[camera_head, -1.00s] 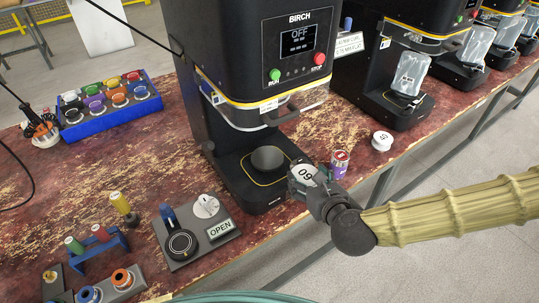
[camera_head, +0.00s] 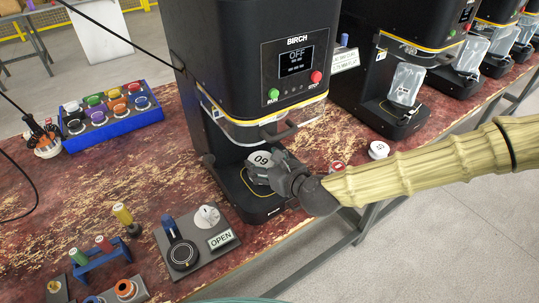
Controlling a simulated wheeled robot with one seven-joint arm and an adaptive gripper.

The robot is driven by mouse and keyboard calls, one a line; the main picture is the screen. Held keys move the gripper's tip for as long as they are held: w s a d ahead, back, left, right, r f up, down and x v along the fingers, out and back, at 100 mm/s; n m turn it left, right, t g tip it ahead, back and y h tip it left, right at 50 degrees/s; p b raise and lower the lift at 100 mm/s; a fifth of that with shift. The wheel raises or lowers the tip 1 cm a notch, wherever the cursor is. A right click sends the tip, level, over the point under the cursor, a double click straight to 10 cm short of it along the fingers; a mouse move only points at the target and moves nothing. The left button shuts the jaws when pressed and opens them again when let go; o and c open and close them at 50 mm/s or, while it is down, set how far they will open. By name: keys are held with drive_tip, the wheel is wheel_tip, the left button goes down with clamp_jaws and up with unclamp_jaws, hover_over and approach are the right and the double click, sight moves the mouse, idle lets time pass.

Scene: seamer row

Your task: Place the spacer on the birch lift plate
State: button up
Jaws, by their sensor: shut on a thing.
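The spacer is a pale round piece marked "09" (camera_head: 261,159). My gripper (camera_head: 267,170) is shut on it from the right, and the fingers cover part of its rim. It is over the lift plate of the machine labelled BIRCH (camera_head: 297,41). The round lift plate is mostly hidden behind the spacer and gripper; the black base (camera_head: 245,206) with its yellow outline shows in front. I cannot tell whether the spacer touches the plate. The machine's screen reads OFF.
A raised guard with a handle (camera_head: 278,131) hangs above my gripper. A panel with an OPEN sign (camera_head: 221,239) lies front left. A red-topped can (camera_head: 337,167) and a white spool-like piece (camera_head: 378,150) stand to the right. A blue rack (camera_head: 112,123) stands at left.

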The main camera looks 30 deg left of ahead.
drive_tip(key=shift+w+a+f+p, duration=0.4)
drive_tip(key=shift+w+f, duration=0.3)
drive_tip(key=shift+w, duration=0.3)
drive_tip(key=shift+w+a+f+p, duration=0.45)
drive_tip(key=shift+w+f, duration=0.25)
drive_tip(key=shift+w, duration=0.35)
drive_tip(key=shift+w+a+f+p, duration=0.4)
drive_tip(key=shift+w+f, duration=0.3)
drive_tip(key=shift+w, duration=0.3)
drive_tip(key=shift+f, duration=0.1)
drive_tip(key=o, duration=1.2)
drive_tip(key=shift+d, duration=0.1)
drive_tip(key=b+v, duration=0.2)
drive_tip(key=v, duration=1)
